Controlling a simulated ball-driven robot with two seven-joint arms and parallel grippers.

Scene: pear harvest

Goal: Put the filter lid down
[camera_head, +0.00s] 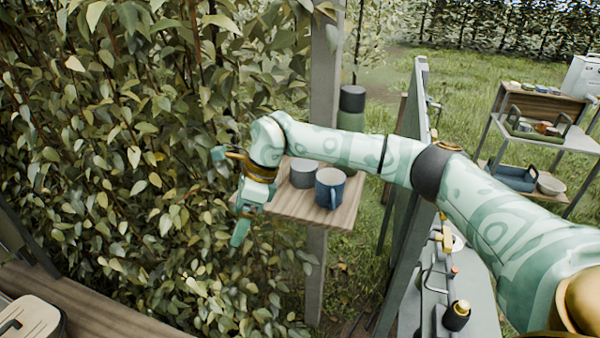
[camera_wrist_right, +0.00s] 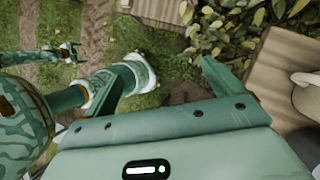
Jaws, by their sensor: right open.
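I cannot make out a filter lid for certain in either view. My right gripper (camera_head: 241,224) hangs in front of the hedge, left of a small wooden shelf, its fingers pointing down. In the right wrist view its fingers (camera_wrist_right: 163,78) stand wide apart, with nothing between them. A pale, flat-topped thing with a dark handle (camera_head: 27,316) sits at the lower left, cut off by the edge. In the wrist view a green arm end with a gold band (camera_wrist_right: 66,53) is small at the upper left; its jaws are unclear.
The wooden shelf (camera_head: 318,214) holds a grey round container (camera_head: 303,173) and a blue mug (camera_head: 330,187). A wooden bench (camera_head: 110,318) runs along the lower left. The dense hedge (camera_head: 120,150) fills the left; a grey rack (camera_head: 548,155) stands right.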

